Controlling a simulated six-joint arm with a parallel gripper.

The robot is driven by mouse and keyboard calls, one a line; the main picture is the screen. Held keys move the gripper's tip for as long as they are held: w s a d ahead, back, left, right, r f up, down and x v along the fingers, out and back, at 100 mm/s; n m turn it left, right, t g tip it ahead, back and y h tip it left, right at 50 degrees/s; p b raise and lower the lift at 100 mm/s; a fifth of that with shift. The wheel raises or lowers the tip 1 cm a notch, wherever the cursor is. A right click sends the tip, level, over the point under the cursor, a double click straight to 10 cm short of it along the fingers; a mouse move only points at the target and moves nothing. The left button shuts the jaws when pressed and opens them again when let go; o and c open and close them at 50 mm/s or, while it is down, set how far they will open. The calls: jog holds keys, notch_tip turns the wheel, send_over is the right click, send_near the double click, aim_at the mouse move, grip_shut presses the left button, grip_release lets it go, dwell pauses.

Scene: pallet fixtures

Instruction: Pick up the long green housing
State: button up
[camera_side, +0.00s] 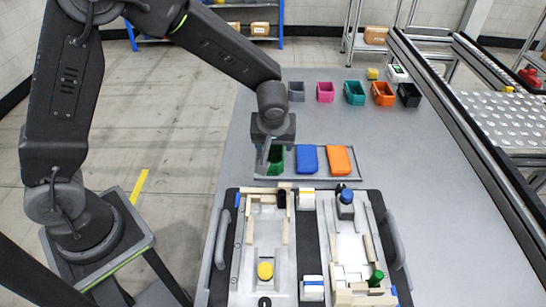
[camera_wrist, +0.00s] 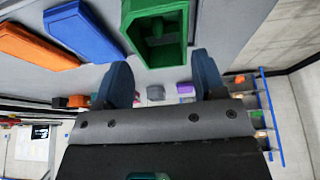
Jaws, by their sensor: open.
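The long green housing (camera_side: 277,158) is at the left end of a row on a shallow tray (camera_side: 352,176), partly hidden behind my gripper (camera_side: 266,152) in the side view. In the wrist view the green housing (camera_wrist: 157,30) looks like an open, hollow box just beyond the fingertips. My gripper (camera_wrist: 161,72) is open, with its two fingers apart and nothing between them. It is close to the housing; whether it touches cannot be told.
A blue housing (camera_side: 307,159) and an orange housing (camera_side: 339,160) lie to the right on the tray. Fixtures on a dark pallet (camera_side: 311,205) stand in front. Several small bins, such as a pink one (camera_side: 325,92), line the back.

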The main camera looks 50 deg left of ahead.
aim_at(273, 150)
jog(key=shift+s+x, duration=0.1)
jog(key=shift+x, duration=1.05)
jog(key=shift+s+x, duration=0.15)
jog(key=shift+x, duration=1.05)
jog(key=shift+d+f, duration=0.1)
jog(key=c, duration=0.6)
